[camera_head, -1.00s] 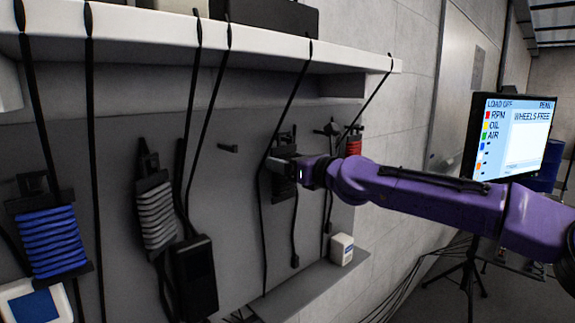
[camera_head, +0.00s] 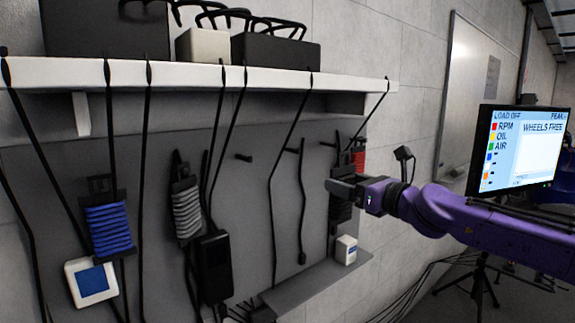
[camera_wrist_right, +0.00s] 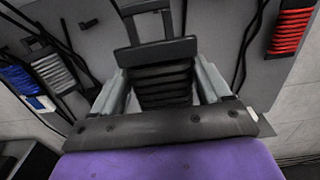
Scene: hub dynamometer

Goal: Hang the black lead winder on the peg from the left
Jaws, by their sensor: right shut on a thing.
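My right gripper (camera_head: 345,188) comes in from the right in front of the grey panel. It is shut on the black lead winder (camera_wrist_right: 160,80), whose dark wound body lies between the two fingers in the wrist view. In the head view the black winder (camera_head: 341,207) is partly hidden behind the gripper. A bare peg (camera_head: 243,158) sticks out of the panel in the middle, and another bare peg (camera_head: 291,150) is to its right. A grey winder (camera_head: 187,212) and a blue winder (camera_head: 108,228) hang further left. My left gripper is not in view.
A white shelf (camera_head: 180,76) runs above the panel, with black leads hanging from it. A red winder (camera_head: 359,158) is behind the gripper. A small white box (camera_head: 345,250) stands on the low ledge (camera_head: 300,295). A monitor (camera_head: 520,150) is at the right.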

